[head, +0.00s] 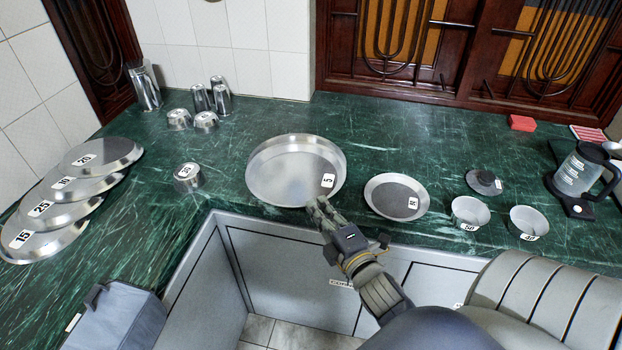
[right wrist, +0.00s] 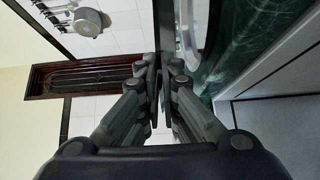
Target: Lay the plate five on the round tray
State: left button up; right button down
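The plate five (head: 290,182) is a shiny metal disc with a "5" label on its right side. It appears inside the rim of the round tray (head: 258,150), a wide metal tray near the counter's front edge. Whether the plate rests on the tray or is slightly above it I cannot tell. My right gripper (head: 318,208) is at the front right rim, beside the label. In the right wrist view its fingers (right wrist: 160,75) are close together about a thin dark grey edge, which looks like the plate; the tray's bright rim shows just right of it. My left gripper is out of view.
A smaller labelled plate (head: 392,198) lies right of the tray, with two small bowls (head: 470,212) beyond. Several overlapping numbered plates (head: 108,152) lie at left. Metal cups (head: 201,98) stand behind. A kettle (head: 580,170) is far right. The counter behind the tray is clear.

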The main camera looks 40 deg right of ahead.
aim_at(317, 180)
jog(key=w+d, duration=0.1)
jog(key=w+d+b, duration=0.1)
jog(key=w, duration=0.1)
jog(key=w+d, duration=0.1)
jog(key=shift+w+f, duration=0.2)
jog(key=shift+f, duration=0.2)
jog(key=w+d, duration=0.1)
jog(key=w+d+b, duration=0.1)
jog(key=w, duration=0.1)
jog(key=shift+w+d+f+b, duration=0.15)
jog(key=shift+w+b, duration=0.05)
jog(key=shift+b, duration=0.1)
jog(key=shift+w+d+f+b, duration=0.15)
jog(key=shift+w+d+b, duration=0.2)
jog(key=shift+w, duration=0.15)
jog(key=shift+w+d+f+b, duration=0.15)
jog(key=shift+w+d+b, duration=0.15)
jog(key=shift+w, duration=0.15)
notch_tip(317, 180, down, 3)
jog(key=b, duration=0.3)
jog(key=shift+r, duration=0.15)
jog(key=shift+f, duration=0.2)
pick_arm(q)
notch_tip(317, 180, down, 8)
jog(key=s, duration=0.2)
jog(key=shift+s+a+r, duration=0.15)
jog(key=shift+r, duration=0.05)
pick_arm(e)
jog(key=shift+r, duration=0.15)
jog(key=shift+s, duration=0.1)
